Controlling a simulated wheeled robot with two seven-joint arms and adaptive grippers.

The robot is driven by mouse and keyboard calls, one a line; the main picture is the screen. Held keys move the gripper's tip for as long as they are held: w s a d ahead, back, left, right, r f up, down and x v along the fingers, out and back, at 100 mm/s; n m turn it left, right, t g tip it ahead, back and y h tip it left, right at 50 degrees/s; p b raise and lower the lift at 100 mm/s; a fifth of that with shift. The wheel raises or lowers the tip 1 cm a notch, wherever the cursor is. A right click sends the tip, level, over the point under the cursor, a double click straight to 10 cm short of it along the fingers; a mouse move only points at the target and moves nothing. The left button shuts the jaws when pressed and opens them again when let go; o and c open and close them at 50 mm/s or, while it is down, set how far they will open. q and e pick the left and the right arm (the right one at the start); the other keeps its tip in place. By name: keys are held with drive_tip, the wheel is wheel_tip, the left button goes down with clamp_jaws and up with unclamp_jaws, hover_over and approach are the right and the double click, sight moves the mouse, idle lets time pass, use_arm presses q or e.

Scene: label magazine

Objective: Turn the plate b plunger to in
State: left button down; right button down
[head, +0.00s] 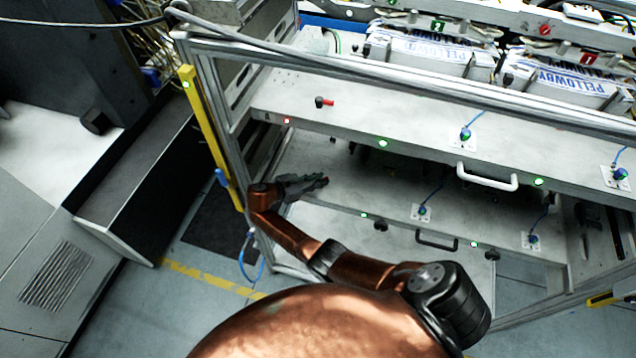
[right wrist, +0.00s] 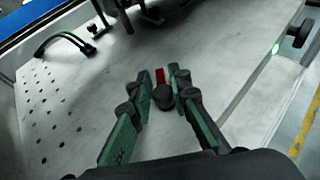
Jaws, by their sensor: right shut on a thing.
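The plate b plunger (right wrist: 163,97) has a round black knob and a red part beyond it. It stands on the lower grey plate (right wrist: 100,95). My right gripper (right wrist: 166,88) is shut on the plunger, with a finger on each side of the knob. In the head view my right gripper (head: 314,183) reaches over the left end of the lower plate, and only a small red tip of the plunger shows there. Whether the plunger is in or out is hard to tell. My left gripper is not in view.
The upper plate (head: 345,118) overhangs and carries a similar black and red plunger (head: 322,102). A yellow post (head: 205,125) stands left of my right arm. A dark handle (head: 437,240) is on the lower plate's front. A green light (right wrist: 276,48) glows on its edge.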

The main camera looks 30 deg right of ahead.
drive_tip(key=shift+d+f+m+g+b, duration=0.1)
drive_tip(key=shift+m+g+b, duration=0.25)
drive_tip(key=shift+m+g, duration=0.05)
drive_tip(key=shift+s, duration=0.1)
drive_tip(key=c, duration=2)
unclamp_jaws()
drive_tip(key=shift+c, duration=0.2)
drive_tip(key=shift+r, duration=0.45)
wheel_tip(320, 180, up, 9)
drive_tip(key=shift+r, duration=0.15)
